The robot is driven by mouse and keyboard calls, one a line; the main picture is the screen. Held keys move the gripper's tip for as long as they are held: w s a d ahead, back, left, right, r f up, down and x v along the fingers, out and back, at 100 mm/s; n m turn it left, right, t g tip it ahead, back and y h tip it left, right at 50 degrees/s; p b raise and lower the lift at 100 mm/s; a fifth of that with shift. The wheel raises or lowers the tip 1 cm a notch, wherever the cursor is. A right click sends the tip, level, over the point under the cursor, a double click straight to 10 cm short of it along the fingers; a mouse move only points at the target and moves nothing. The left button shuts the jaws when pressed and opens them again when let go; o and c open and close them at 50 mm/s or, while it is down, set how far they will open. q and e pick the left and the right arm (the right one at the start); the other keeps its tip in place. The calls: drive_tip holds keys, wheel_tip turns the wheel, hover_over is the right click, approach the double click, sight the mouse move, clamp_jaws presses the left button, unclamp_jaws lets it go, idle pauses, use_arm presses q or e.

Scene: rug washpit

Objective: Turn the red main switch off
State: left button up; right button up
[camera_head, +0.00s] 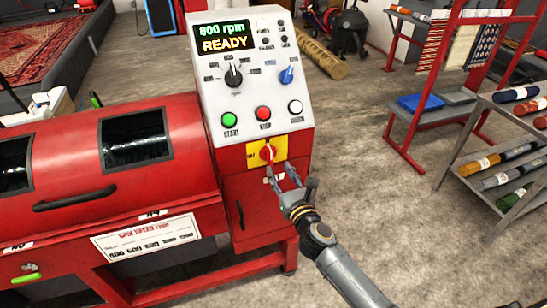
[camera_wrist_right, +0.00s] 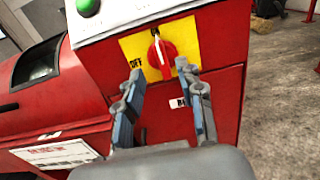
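The red main switch (camera_head: 267,153) is a rotary knob on a yellow plate (camera_head: 283,148), low on the front of the red machine. In the right wrist view the knob (camera_wrist_right: 161,53) stands near upright with a white pointer mark at its top. The word OFF is printed on the plate to its left. My right gripper (camera_head: 283,175) is open and empty, just below and in front of the knob. In the right wrist view its two fingers (camera_wrist_right: 160,76) stand apart, one toward each side of the knob; I cannot tell whether they touch it. My left gripper is not in view.
Above the switch, the white panel has a green START button (camera_head: 229,120), a red button (camera_head: 263,113), a white button (camera_head: 295,107), dials and a display (camera_head: 224,37) reading 800 rpm READY. A grey shelf rack (camera_head: 497,150) stands right. Floor between is clear.

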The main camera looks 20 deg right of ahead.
sight(271, 155)
drive_tip(key=w, duration=0.5)
drive_tip(key=shift+w+a, duration=0.1)
drive_tip(key=shift+w, duration=0.7)
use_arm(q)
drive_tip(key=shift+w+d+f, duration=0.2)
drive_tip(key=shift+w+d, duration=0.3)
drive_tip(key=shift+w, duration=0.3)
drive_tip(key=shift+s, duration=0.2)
use_arm(e)
clamp_jaws()
